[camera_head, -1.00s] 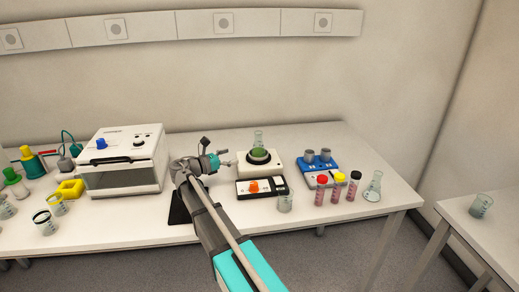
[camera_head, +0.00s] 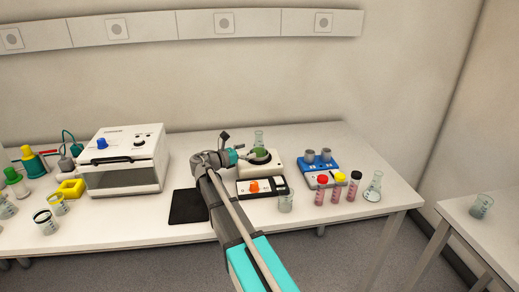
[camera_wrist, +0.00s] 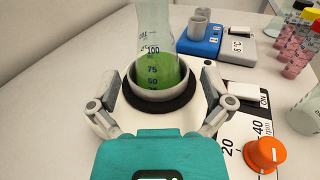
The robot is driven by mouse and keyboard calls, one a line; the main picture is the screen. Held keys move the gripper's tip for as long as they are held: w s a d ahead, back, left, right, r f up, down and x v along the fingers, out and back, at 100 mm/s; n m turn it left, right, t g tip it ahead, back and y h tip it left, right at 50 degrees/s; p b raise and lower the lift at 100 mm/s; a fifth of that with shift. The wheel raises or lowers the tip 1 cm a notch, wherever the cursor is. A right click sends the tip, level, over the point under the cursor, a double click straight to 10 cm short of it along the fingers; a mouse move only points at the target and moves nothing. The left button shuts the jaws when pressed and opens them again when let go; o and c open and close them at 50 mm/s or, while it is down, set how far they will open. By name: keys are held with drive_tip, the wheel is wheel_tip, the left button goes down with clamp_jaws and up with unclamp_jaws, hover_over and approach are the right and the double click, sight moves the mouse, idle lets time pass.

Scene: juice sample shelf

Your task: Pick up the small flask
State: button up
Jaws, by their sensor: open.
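A clear conical flask with green liquid (camera_wrist: 155,62) stands upright in the dark-ringed holder of a white stirrer in the wrist view. In the head view, this flask (camera_head: 259,138) shows its neck above my gripper, with its lower part partly hidden. My gripper (camera_wrist: 160,82) is open and empty, its fingers spread to the left and right of the holder on the near side of the flask. In the head view, my gripper (camera_head: 254,156) is at the stirrer's left side. Another clear conical flask (camera_head: 373,188) stands at the table's right end.
The white stirrer (camera_head: 284,161) has an orange knob in front. A beaker (camera_head: 285,203), several capped tubes (camera_head: 336,191) and a blue device with grey cups (camera_head: 318,163) stand to the right. A white oven-like box (camera_head: 123,160) stands left. A black mat (camera_head: 188,206) lies bare.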

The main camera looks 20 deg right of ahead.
sight(259, 139)
drive_tip(key=shift+w+d, duration=0.25)
drive_tip(key=shift+d, duration=1)
drive_tip(key=shift+w+d, duration=0.25)
drive_tip(key=shift+d, duration=1)
drive_tip(key=shift+r, duration=0.1)
drive_tip(key=c, duration=1.2)
drive_tip(key=shift+c, duration=0.2)
drive_tip(key=shift+r, duration=0.1)
wheel_tip(259, 139, up, 2)
drive_tip(key=p, duration=0.2)
drive_tip(key=shift+r+p, duration=0.25)
drive_tip(key=shift+p, duration=0.15)
drive_tip(key=s+r+p, duration=1)
drive_tip(key=s, duration=0.4)
drive_tip(key=shift+r, duration=0.15)
